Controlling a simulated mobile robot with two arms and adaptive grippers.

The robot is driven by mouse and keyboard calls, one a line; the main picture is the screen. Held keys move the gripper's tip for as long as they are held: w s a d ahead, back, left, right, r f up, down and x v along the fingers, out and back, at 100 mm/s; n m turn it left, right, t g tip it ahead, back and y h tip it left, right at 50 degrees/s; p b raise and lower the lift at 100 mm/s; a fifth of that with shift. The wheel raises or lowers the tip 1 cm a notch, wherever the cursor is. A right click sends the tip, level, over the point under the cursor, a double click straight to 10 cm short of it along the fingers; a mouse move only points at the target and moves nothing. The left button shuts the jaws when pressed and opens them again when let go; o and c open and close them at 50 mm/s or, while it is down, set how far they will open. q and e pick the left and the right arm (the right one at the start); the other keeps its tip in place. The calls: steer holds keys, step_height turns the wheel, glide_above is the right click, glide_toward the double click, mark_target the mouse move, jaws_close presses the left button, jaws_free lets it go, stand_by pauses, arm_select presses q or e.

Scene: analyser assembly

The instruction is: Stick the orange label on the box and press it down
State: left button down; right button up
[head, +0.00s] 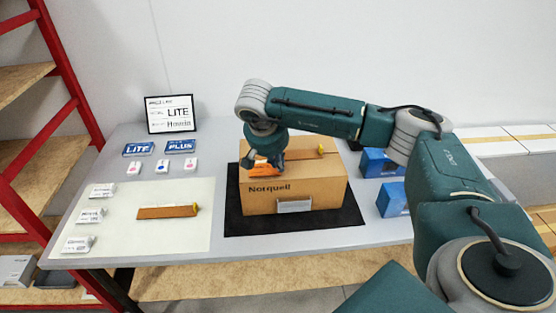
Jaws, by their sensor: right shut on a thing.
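The cardboard box (300,190), marked "Norquell", sits closed on a black mat (350,213), with a small white label (294,206) low on its front. My right gripper (262,160) reaches in from the right and points down at the box's upper left part. It is shut on the orange label (263,168), which shows just below the fingers at the box's top front edge. The fingers hide part of the label, and I cannot tell whether it touches the box. My left gripper is not in view.
A brown strip (168,211) lies on a pale mat (150,236) at left, near small white cards (90,215). Blue boxes (392,198) stand right of the black mat. A framed sign (170,114) and blue "LITE" and "PLUS" cards (181,146) are at the back.

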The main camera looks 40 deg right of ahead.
steer(key=shift+a+r, duration=0.1)
stand_by(0.8)
stand_by(0.9)
steer(key=o, duration=0.8)
steer(key=shift+c, duration=0.2)
step_height(320, 180, up, 7)
steer(key=p, duration=0.5)
